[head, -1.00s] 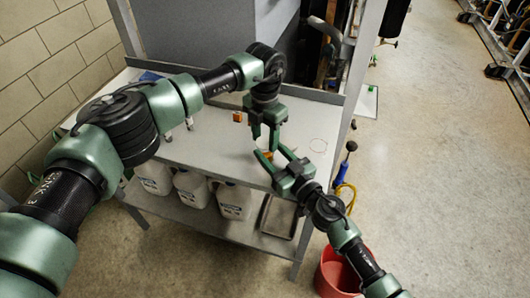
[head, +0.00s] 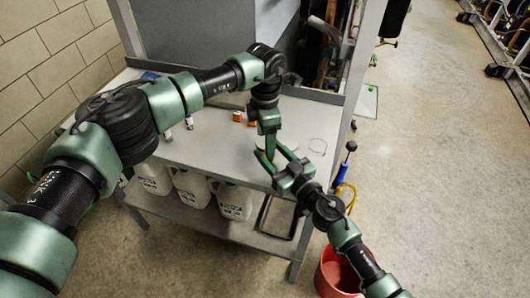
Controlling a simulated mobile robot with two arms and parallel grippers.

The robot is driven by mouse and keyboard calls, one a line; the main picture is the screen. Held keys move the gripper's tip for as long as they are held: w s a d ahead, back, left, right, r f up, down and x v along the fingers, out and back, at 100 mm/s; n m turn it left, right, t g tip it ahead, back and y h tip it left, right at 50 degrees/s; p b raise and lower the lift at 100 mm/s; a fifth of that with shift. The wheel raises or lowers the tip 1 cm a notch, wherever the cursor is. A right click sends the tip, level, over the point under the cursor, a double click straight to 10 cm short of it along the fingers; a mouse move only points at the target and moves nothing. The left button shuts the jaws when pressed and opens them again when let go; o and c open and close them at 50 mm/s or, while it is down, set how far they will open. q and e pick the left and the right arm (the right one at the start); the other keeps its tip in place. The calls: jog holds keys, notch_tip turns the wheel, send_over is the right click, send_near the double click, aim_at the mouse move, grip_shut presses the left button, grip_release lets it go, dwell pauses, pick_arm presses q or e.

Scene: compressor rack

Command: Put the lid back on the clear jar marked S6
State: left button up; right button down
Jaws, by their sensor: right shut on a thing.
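My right gripper (head: 268,160) reaches in from the lower right over the shelf's front edge. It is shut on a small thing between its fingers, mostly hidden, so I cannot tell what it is. My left gripper (head: 269,148) points straight down from above, its tips right at the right gripper's fingers. I cannot tell whether it is open or holds a lid. Two small orange-brown items (head: 238,116) stand behind, partly beside the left gripper. No S6 marking is readable, and I cannot pick out the clear jar or its lid for sure.
The grey shelf top (head: 215,150) is mostly clear. Small bottles (head: 189,122) stand at its left, and a thin ring outline (head: 317,145) is at its right. White jugs (head: 235,200) and a dark tray (head: 277,216) are below. A red bucket (head: 335,272) stands on the floor.

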pick_arm(q)
jog(key=shift+r, duration=0.1)
jog(key=shift+a+r, duration=0.1)
jog(key=shift+r, duration=2.1)
notch_tip(320, 180, up, 2)
jog(key=n, duration=0.3)
jog(key=shift+n, duration=0.4)
jog(key=r+n, duration=0.1)
jog(key=n, duration=0.2)
jog(key=shift+r, duration=0.2)
jog(key=shift+f, duration=4)
